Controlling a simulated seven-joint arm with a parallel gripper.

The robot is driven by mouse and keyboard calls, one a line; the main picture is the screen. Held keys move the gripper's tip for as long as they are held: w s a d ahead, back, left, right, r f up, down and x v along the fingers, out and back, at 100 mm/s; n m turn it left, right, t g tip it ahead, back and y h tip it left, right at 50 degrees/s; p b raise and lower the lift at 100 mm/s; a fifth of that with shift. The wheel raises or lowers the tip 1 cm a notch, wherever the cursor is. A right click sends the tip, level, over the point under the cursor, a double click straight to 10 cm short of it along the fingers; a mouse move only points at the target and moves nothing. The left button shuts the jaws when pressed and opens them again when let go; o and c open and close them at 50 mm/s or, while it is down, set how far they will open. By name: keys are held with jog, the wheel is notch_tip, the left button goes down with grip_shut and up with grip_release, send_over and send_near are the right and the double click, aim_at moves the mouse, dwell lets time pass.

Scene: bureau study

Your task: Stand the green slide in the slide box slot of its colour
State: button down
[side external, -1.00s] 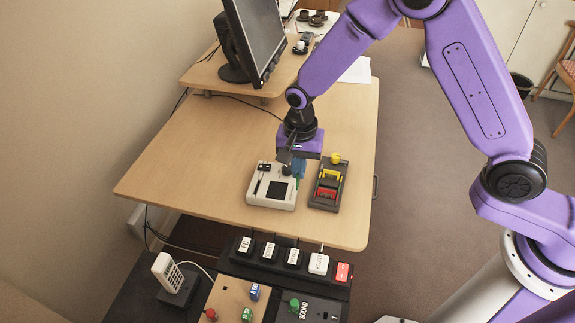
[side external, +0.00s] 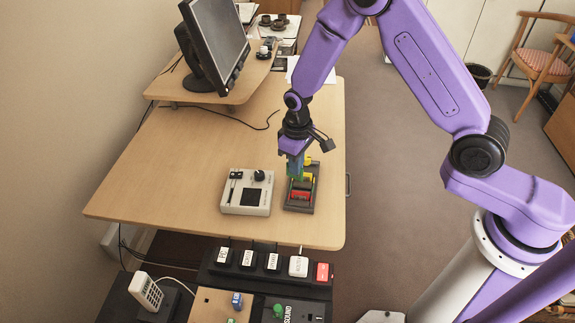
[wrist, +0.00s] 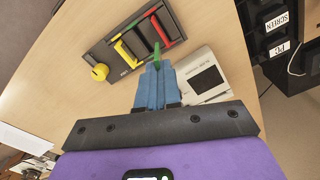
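The dark slide box (side external: 301,208) stands on the desk and also shows in the wrist view (wrist: 98,49). A yellow slide (wrist: 124,52) and a red slide (wrist: 162,30) stand in it, with a green-marked strip (wrist: 135,22) between them. My gripper (side external: 296,173) points down over the box. In the wrist view its blue fingers (wrist: 156,80) are shut on the green slide (wrist: 156,51), seen nearly edge-on at the box's near edge. I cannot tell whether the green slide touches the box; its lower edge is unclear in the side view.
A white viewer device (side external: 236,205) with a dark square and knob sits just left of the box. A monitor (side external: 214,48) stands at the back left. The desk's left part is clear.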

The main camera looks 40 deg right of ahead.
jog(key=shift+w+d+f+n, duration=0.1)
jog(key=shift+d+f+n, duration=0.4)
jog(key=shift+f+n, duration=0.35)
jog(key=shift+d+f+n, duration=0.55)
jog(key=shift+f+n, duration=0.05)
jog(key=shift+f, duration=0.4)
jog(key=shift+w+d+f+n, duration=0.1)
jog(key=shift+d+f+n, duration=0.4)
jog(key=shift+f+n, duration=0.35)
jog(key=shift+f, duration=1.65)
jog(key=c, duration=1)
grip_release()
jog(key=shift+r, duration=0.1)
notch_tip(320, 180, up, 7)
jog(key=shift+f, duration=0.1)
